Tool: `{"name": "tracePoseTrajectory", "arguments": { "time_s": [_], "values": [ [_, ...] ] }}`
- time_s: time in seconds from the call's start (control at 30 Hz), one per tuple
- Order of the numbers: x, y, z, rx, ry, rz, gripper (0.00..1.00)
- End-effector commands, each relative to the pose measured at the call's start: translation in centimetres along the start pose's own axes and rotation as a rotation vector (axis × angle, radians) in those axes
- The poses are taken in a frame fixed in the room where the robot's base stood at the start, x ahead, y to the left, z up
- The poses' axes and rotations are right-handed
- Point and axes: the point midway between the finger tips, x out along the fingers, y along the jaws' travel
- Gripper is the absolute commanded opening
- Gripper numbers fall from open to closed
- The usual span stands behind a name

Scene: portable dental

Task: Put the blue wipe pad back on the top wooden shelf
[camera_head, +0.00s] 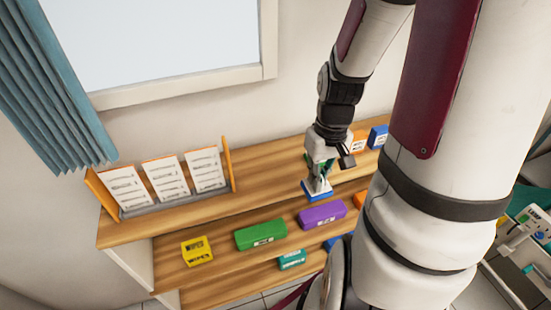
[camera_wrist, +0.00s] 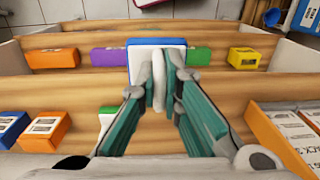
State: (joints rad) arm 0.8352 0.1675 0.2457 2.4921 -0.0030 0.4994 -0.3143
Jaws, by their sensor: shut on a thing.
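The blue wipe pad has a blue border and a white upper face. It shows just below my gripper in the head view (camera_head: 318,196) and beyond the fingertips in the wrist view (camera_wrist: 133,43). My gripper (camera_head: 319,178) is shut on it; the closed fingertips (camera_wrist: 160,82) hide part of the pad. The top wooden shelf (camera_head: 265,173) runs below the window and also fills the near part of the wrist view (camera_wrist: 75,93). The pad appears near this shelf's front edge. I cannot tell whether it touches the wood.
A rack with white cards (camera_head: 163,180) stands on the top shelf's left. Orange (camera_head: 357,142) and blue (camera_head: 378,137) boxes stand on its right. The lower shelf holds yellow (camera_head: 197,250), green (camera_head: 261,233) and purple (camera_head: 322,215) boxes. The top shelf's middle has free room.

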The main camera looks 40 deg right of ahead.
Motion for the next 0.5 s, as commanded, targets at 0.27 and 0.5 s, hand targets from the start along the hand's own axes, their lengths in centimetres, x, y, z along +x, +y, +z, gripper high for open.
{"name": "tracePoseTrajectory", "arguments": {
  "time_s": [0.27,0.5],
  "values": [
    [0.9,-1.9,-6.7,-0.004,0.000,-0.002,0.00],
    [1.4,-3.4,-11.8,-0.001,0.000,-0.002,0.00]
  ]
}}
